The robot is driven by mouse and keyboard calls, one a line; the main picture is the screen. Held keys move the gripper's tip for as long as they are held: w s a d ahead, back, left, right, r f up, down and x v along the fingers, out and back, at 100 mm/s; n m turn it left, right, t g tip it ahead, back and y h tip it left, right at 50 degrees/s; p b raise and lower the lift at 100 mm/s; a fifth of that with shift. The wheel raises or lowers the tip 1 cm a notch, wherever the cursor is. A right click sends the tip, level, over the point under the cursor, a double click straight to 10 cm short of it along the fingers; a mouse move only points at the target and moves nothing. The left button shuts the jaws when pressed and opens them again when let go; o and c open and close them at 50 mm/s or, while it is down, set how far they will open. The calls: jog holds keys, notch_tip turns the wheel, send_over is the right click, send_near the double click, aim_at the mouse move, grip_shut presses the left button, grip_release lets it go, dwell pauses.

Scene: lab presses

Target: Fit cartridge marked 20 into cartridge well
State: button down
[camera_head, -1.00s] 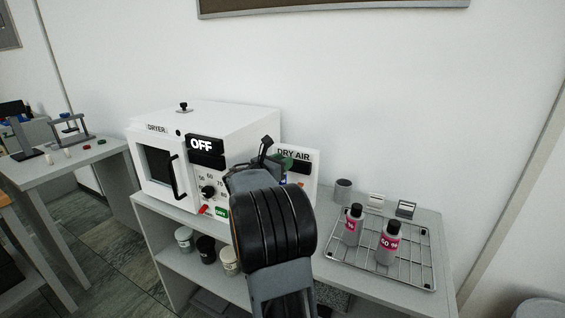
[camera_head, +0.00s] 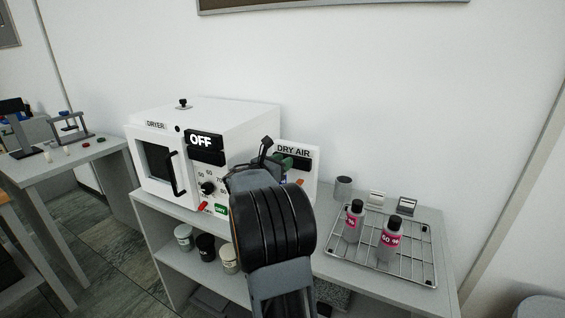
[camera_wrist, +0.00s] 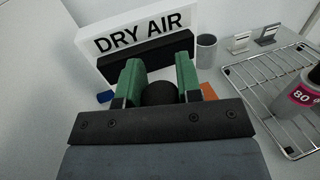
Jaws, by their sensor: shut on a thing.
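My gripper (camera_wrist: 159,76) has green fingers on both sides of a dark round-topped piece (camera_wrist: 160,93) and is shut on it. No number shows on this piece, so I cannot tell if it is the cartridge marked 20. In the head view my gripper (camera_head: 291,161) is in front of the DRY AIR panel (camera_head: 304,156), mostly hidden behind my arm. The DRY AIR panel (camera_wrist: 137,32) stands just beyond the fingers in the wrist view, with a black block (camera_wrist: 146,59) at its front. I cannot make out the cartridge well; the gripper and the held piece cover that area.
A white dryer (camera_head: 235,125) reading OFF stands left of the panel. Right of it are a grey cup (camera_head: 343,187), two small stands, and a wire rack (camera_head: 412,262) with two pink-labelled bottles. Blue (camera_wrist: 105,97) and orange (camera_wrist: 208,91) pieces flank the fingers. Jars stand on the lower shelf.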

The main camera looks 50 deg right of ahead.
jog(key=shift+f+b, duration=1.75)
jog(key=shift+f, duration=0.5)
jog(key=c, duration=0.7)
grip_release()
jog(key=shift+a, duration=0.1)
jog(key=a, duration=1.3)
jog(key=shift+s+a, duration=0.15)
jog(key=shift+a, duration=0.15)
